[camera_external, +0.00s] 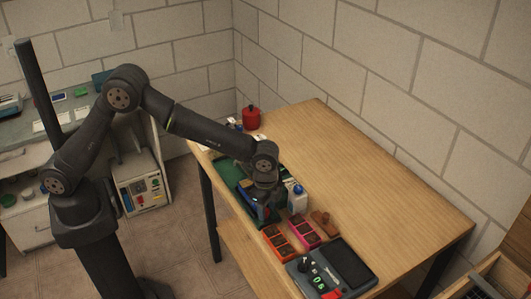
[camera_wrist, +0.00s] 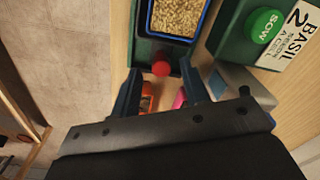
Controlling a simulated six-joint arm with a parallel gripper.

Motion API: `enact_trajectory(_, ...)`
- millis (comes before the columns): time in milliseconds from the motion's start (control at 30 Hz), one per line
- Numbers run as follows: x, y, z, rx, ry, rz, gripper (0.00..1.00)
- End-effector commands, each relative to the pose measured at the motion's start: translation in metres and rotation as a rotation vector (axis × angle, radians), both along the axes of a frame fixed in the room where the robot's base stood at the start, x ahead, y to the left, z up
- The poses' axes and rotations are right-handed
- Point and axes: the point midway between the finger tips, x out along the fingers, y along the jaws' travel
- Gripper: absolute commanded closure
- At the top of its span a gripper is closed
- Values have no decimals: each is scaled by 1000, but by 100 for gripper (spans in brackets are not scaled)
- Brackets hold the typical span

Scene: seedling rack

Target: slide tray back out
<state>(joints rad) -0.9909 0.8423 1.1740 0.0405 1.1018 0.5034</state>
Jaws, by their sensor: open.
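A blue-rimmed tray (camera_wrist: 178,20) filled with tan grain shows at the top of the wrist view, with dark green rack material around it. A red round knob (camera_wrist: 160,68) is at the tray's near end. My gripper (camera_wrist: 160,82) is open, with one finger left of the knob and one right of it; I cannot tell whether either finger touches it. In the external view my gripper (camera_external: 264,213) is low over the table, beside the green rack (camera_external: 229,172); the arm hides part of the rack and tray.
A green block with a SOW button (camera_wrist: 263,25) and a BASIL label (camera_wrist: 291,38) stands right of the tray. A white bottle (camera_external: 297,201), orange tray (camera_external: 277,242), pink tray (camera_external: 304,233) and grey device (camera_external: 319,278) sit close by. The table's right side (camera_external: 370,170) is clear.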

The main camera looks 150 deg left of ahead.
Motion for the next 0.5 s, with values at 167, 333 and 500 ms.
enact_trajectory(167, 0, 0, 8, 1, 0, 0, 59)
enact_trajectory(333, 0, -1, 37, 3, -2, 0, 59)
enact_trajectory(500, 1, -3, 79, 3, -2, 0, 59)
